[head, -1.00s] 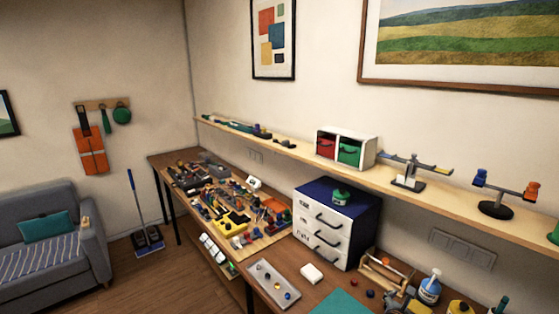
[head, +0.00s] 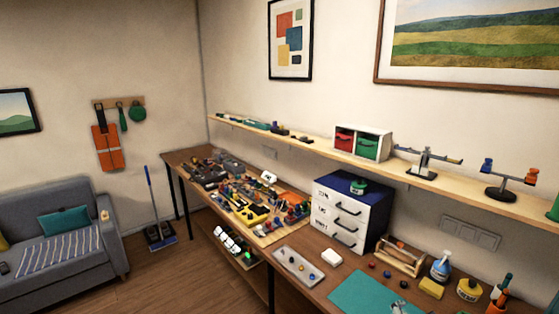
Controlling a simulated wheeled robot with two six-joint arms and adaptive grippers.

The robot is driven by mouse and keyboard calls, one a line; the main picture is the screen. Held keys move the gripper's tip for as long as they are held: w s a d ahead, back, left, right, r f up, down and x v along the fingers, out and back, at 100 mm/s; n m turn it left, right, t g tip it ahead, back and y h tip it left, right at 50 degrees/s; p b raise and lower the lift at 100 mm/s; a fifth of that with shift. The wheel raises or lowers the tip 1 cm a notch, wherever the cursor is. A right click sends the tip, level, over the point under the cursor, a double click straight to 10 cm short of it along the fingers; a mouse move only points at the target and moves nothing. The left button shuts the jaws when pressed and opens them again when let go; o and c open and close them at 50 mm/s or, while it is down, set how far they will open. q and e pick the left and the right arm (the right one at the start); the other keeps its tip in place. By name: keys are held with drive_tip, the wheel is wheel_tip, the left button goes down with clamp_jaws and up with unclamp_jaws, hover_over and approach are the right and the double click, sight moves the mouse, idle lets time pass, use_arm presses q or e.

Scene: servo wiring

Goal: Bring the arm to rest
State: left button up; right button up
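Neither of my arms and neither gripper shows in the head view. The workbench (head: 372,267) runs along the wall. On its far part lies a wooden board (head: 268,240) crowded with small parts, among them a yellow piece (head: 252,215) and several red and blue pieces. They are too small to tell apart. A white drawer cabinet with a blue top (head: 345,213) stands beside the board, with a green object (head: 358,187) on top.
A grey tray (head: 299,266), a teal mat (head: 373,294), a wooden caddy (head: 400,258) and bottles (head: 441,267) stand on the near bench. A wall shelf (head: 310,145) runs above. A grey sofa (head: 60,285) stands left, with free floor (head: 185,285) between.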

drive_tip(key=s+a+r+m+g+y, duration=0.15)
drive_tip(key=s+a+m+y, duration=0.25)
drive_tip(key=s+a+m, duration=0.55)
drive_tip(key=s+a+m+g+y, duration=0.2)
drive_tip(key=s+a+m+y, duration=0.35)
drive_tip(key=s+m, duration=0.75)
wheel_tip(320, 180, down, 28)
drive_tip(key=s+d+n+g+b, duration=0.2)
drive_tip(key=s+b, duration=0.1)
drive_tip(key=b, duration=0.2)
use_arm(q)
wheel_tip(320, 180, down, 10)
drive_tip(key=b, duration=0.5)
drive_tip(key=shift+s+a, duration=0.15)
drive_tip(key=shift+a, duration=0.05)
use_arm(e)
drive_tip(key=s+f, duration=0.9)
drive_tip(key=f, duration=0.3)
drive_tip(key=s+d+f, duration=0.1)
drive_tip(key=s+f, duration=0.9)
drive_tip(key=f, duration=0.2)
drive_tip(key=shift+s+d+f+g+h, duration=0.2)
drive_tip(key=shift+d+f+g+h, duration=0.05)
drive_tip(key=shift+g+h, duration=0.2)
